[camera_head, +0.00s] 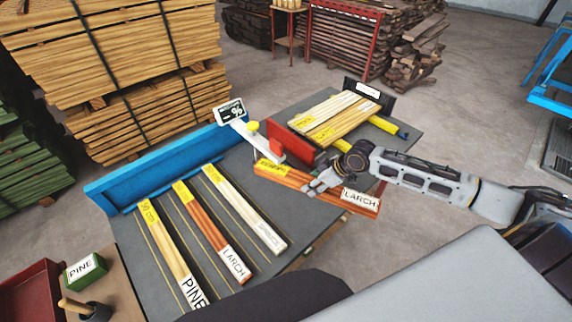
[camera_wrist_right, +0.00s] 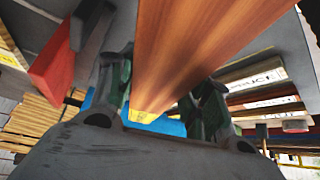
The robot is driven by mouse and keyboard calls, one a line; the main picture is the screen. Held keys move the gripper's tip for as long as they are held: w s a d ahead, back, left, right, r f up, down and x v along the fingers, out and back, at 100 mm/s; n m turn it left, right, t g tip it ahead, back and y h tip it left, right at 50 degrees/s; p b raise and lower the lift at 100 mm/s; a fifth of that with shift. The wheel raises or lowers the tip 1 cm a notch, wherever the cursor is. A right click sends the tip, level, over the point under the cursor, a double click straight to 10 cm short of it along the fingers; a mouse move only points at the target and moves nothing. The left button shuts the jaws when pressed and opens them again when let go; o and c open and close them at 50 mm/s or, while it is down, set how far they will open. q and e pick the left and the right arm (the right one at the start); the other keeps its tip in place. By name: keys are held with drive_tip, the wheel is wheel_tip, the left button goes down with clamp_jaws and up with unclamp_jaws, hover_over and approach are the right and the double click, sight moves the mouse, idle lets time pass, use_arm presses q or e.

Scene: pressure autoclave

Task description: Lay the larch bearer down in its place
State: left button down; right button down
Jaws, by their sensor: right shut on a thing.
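A larch bearer (camera_head: 297,182), orange-brown with a yellow end and a white LARCH label, is in my right gripper (camera_head: 312,186), which is shut around it. In the right wrist view the bearer (camera_wrist_right: 205,50) runs between the two fingers (camera_wrist_right: 160,95). I cannot tell whether it touches the table. On the table's left part lie a PINE bearer (camera_head: 172,252), another LARCH bearer (camera_head: 210,232) and a pale bearer (camera_head: 245,210), side by side between thin lines. My left gripper is not in view.
A blue fence (camera_head: 150,170) runs along the table's back left. A white meter (camera_head: 230,112) and red block (camera_head: 290,144) stand behind the held bearer. Pale boards (camera_head: 338,116) lie at the back right. A green PINE box (camera_head: 86,270) is at the lower left.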

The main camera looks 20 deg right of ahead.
drive_tip(key=shift+w+a, duration=0.1)
drive_tip(key=shift+w, duration=0.05)
idle(0.5)
approach(274, 188)
drive_tip(key=shift+w+f+p, duration=0.1)
drive_tip(key=shift+f+p, duration=0.3)
drive_tip(key=shift+f, duration=0.4)
idle(0.4)
idle(0.3)
drive_tip(key=shift+w+a+f, duration=0.4)
drive_tip(key=shift+w+a, duration=0.15)
drive_tip(key=shift+x, duration=1.1)
drive_tip(key=shift+w+a, duration=0.1)
drive_tip(key=c, duration=0.7)
unclamp_jaws()
drive_tip(key=shift+r, duration=0.2)
